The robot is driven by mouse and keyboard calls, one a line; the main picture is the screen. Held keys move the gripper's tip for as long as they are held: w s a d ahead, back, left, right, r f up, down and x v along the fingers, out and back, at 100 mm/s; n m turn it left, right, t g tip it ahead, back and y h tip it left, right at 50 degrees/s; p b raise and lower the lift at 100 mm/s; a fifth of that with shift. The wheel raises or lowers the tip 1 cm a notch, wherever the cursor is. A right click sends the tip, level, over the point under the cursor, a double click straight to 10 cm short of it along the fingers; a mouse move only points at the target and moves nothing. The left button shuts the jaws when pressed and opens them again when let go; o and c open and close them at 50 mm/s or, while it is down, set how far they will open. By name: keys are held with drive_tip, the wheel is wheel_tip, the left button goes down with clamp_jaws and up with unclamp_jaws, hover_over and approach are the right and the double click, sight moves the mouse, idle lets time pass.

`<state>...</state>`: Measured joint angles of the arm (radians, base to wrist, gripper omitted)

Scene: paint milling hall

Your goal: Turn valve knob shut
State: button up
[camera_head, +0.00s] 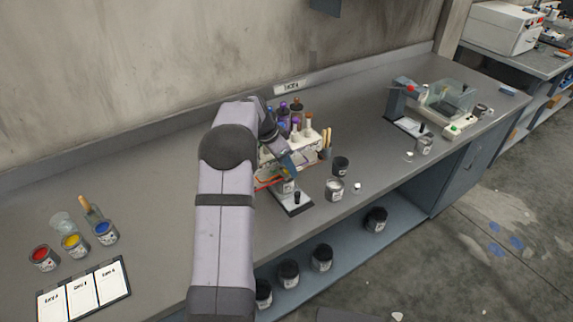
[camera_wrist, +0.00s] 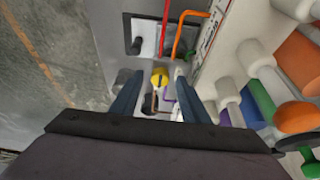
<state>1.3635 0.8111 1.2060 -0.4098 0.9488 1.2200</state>
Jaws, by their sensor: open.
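In the wrist view a round yellow knob (camera_wrist: 159,77) shows between the two dark blue fingers of my gripper (camera_wrist: 161,92). The fingers are apart, one on each side of it, and I see no contact. I cannot tell how far beyond the fingertips it lies, or its turn angle. A dark post (camera_wrist: 137,46) stands on a pale plate beyond it. In the head view my gripper (camera_head: 286,164) points down over the small rig with a red pipe (camera_head: 270,184). My arm hides part of this rig, and the yellow knob cannot be made out there.
Bottles in a pale rack (camera_wrist: 245,85) stand close to the right of my fingers in the wrist view. Red and orange pipes rise beyond. In the head view, paint cans (camera_head: 75,245) stand at left, and a dark cup (camera_head: 341,166) and tin (camera_head: 334,189) at right.

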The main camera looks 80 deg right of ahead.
drive_tip(key=b+v, duration=0.2)
drive_tip(key=v, duration=0.5)
drive_tip(key=shift+a+r, duration=0.1)
idle(0.4)
drive_tip(key=w+a+r+n+t+p, duration=0.3)
drive_tip(key=w+a+n+p, duration=0.3)
drive_tip(key=w+a+n, duration=1.25)
drive_tip(key=w+a+r+y+p, duration=0.1)
drive_tip(key=w+a+p, duration=0.15)
drive_tip(key=a, duration=0.95)
drive_tip(key=w+a+r+y+p, duration=0.1)
drive_tip(key=w+a, duration=0.2)
drive_tip(key=a, duration=0.8)
drive_tip(key=s+a+n+p, duration=0.2)
drive_tip(key=s+a+n, duration=0.2)
drive_tip(key=a, duration=0.3)
drive_tip(key=s+a+n+y+p, duration=0.1)
drive_tip(key=s+a+n, duration=0.3)
drive_tip(key=a, duration=0.4)
drive_tip(key=shift+f+n+p, duration=0.45)
